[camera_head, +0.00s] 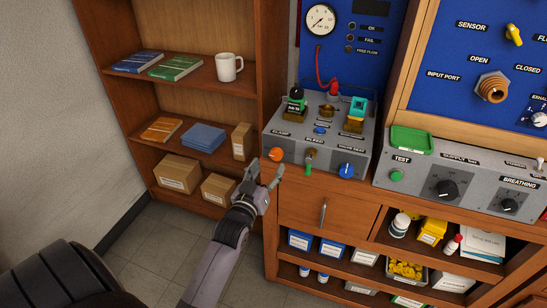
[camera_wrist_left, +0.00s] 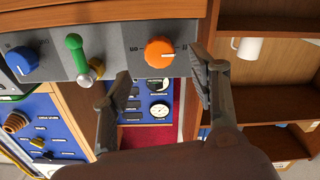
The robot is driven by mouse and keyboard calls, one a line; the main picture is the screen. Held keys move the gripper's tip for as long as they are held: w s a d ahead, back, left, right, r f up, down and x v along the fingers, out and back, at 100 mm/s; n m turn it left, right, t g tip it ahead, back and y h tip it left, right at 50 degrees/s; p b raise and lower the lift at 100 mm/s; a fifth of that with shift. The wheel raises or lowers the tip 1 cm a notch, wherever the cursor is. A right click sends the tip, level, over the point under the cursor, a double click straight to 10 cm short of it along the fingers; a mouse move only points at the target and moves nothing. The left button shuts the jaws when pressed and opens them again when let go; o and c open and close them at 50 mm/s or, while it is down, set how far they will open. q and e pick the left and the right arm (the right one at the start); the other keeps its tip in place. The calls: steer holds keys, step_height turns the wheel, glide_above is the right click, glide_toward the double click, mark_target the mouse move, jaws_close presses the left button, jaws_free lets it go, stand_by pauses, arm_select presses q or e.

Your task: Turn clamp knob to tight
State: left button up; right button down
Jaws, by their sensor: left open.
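The orange clamp knob (camera_head: 276,154) is on the front face of the grey bench box (camera_head: 335,160), at its left end under a label. My left gripper (camera_head: 266,173) is open just below and in front of the knob. In the left wrist view, the orange knob (camera_wrist_left: 160,51) appears between the two spread fingertips of my left gripper (camera_wrist_left: 162,66), and neither finger visibly touches it. A pale pointer mark lies across the knob's face. My right gripper is out of view.
A green-handled lever (camera_head: 309,164) and a blue knob (camera_head: 346,171) sit right of the orange knob. A wooden drawer (camera_head: 310,205) is below. A shelf with a white mug (camera_head: 228,67), books and boxes stands left. The floor at lower left is clear.

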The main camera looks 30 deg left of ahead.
mark_target(275, 156)
arm_select(q)
steer(key=x, duration=0.5)
steer(key=shift+w, duration=0.15)
steer(key=shift+c, duration=0.4)
steer(key=c, duration=1.1)
